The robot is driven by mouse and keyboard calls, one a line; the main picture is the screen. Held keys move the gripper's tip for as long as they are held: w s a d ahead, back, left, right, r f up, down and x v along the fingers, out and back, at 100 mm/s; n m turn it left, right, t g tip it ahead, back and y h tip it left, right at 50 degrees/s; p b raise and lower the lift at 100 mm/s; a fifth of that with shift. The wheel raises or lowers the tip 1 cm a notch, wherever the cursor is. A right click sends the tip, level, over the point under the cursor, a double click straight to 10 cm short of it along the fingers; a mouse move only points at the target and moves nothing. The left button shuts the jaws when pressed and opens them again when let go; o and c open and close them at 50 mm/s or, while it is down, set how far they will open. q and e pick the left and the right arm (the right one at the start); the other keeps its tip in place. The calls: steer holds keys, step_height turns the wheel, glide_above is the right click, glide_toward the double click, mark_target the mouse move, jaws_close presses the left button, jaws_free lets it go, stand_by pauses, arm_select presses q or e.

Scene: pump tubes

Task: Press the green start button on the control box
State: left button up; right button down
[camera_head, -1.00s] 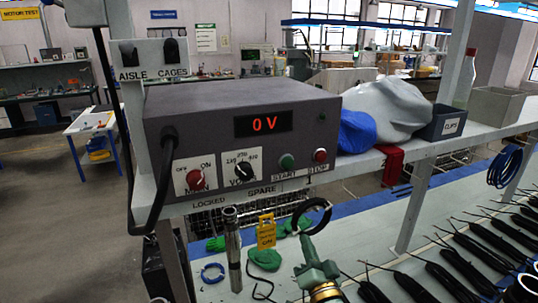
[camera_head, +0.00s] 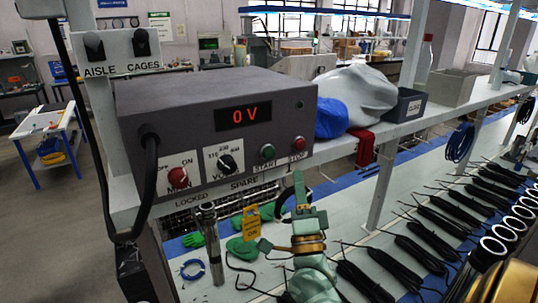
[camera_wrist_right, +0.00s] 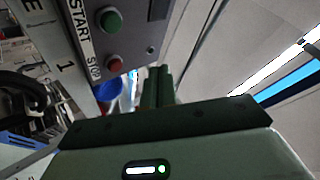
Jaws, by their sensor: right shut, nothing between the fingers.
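The grey control box (camera_head: 215,125) stands on a shelf in the head view, its red display reading "0 V". The green start button (camera_head: 267,151) is on its front panel, left of the red stop button (camera_head: 299,143). Both show in the right wrist view, the green one (camera_wrist_right: 110,20) at the top and the red one (camera_wrist_right: 114,63) below it. My right gripper (camera_head: 298,178) is shut and empty, its fingers pointing up just below the stop button in the picture. Its fingertips (camera_wrist_right: 157,72) appear right of the buttons in the wrist view, apart from the green one. My left gripper is out of view.
A metal cylinder (camera_head: 210,240) stands below the box. A yellow tag (camera_head: 251,222) and green gloves (camera_head: 240,250) are nearby. A red main switch (camera_head: 178,177) and volts knob (camera_head: 227,163) share the panel. Black tubes (camera_head: 425,255) lie to the right.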

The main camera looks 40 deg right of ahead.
steer(key=b, duration=0.2)
glide_toward(272, 149)
step_height(272, 149, up, 4)
steer(key=w+d, duration=0.1)
steer(key=d, duration=0.1)
steer(key=shift+w+r, duration=0.1)
steer(key=shift+w, duration=0.6)
steer(key=shift+w, duration=0.1)
stand_by(1.2)
steer(key=shift+w+d, duration=0.1)
steer(key=shift+w, duration=0.2)
steer(key=shift+w, duration=0.6)
stand_by(0.7)
steer(key=shift+s, duration=0.1)
steer(key=shift+s+p, duration=0.4)
steer(key=shift+s, duration=0.5)
steer(key=shift+s, duration=0.1)
